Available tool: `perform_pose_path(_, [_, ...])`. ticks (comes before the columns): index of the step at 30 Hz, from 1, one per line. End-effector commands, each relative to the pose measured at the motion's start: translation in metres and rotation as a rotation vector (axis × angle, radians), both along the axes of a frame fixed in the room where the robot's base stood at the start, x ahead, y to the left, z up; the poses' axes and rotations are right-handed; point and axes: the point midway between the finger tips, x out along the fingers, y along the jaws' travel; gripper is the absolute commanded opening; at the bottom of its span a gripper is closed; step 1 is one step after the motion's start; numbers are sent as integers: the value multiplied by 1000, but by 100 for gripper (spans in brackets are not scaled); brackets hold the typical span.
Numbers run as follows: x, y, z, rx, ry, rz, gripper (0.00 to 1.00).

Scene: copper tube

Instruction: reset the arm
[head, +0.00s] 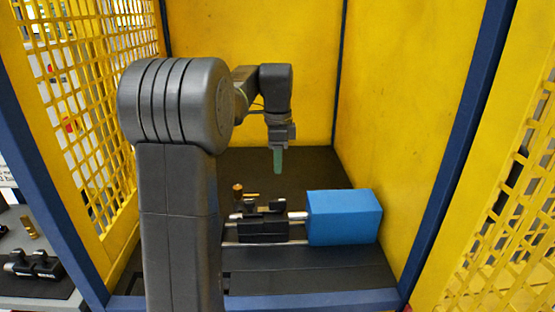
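My gripper (278,160) shows in the head view with green fingers pointing down. It hangs in the air inside the yellow enclosure, above and behind the machine with the blue block. The fingers look like one narrow shape from here, so I cannot tell whether they are open or shut. I see nothing clearly held between them. My arm rises at the left of the enclosure opening and bends over to the gripper.
The machine has a blue block (345,217) at right and a black clamp-like fixture (263,225) on rods. A small brass-coloured piece (238,190) is by the fixture. Yellow walls (410,90) and blue posts (465,130) close in the space. A side table (45,292) stands at left.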

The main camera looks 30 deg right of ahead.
Motion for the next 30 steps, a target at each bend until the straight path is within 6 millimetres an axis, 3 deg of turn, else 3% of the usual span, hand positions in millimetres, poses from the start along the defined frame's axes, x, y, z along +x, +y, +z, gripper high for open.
perform_pose_path(17, [0, 0, -2, 0, 1, 0, 36])
perform_pose_path(23, [0, 0, -26, 2, 2, 0, 36])
perform_pose_path(30, [0, 0, -73, 3, 4, 1, 36])
